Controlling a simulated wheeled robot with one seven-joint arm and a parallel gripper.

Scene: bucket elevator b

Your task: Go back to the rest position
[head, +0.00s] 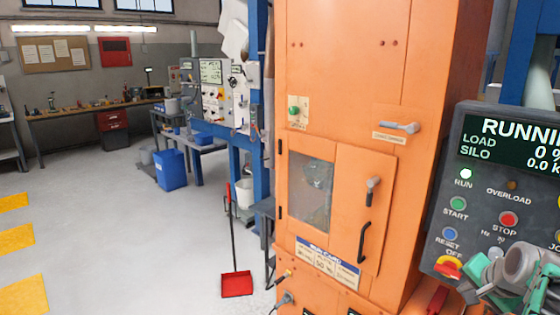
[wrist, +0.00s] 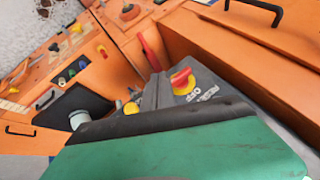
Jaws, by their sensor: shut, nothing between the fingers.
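My gripper (head: 515,272), grey and green, is at the lower right of the head view, in front of the lower part of the dark control panel (head: 480,222). It is shut with nothing held. In the wrist view a large green part of it with a black edge (wrist: 165,120) fills the bottom. The red and yellow OFF knob (head: 449,267) is just left of my gripper; it also shows in the wrist view (wrist: 183,80), beyond the black edge. I cannot tell whether they touch. My gripper hides the panel's lower right.
An orange cabinet (head: 335,120) with handles stands left of the panel. The panel's screen reads RUNNING and the RUN lamp (head: 466,174) is lit. A red dustpan (head: 237,284) stands on the floor. A blue bin (head: 171,169) is farther back. Open floor (head: 110,240) lies at left.

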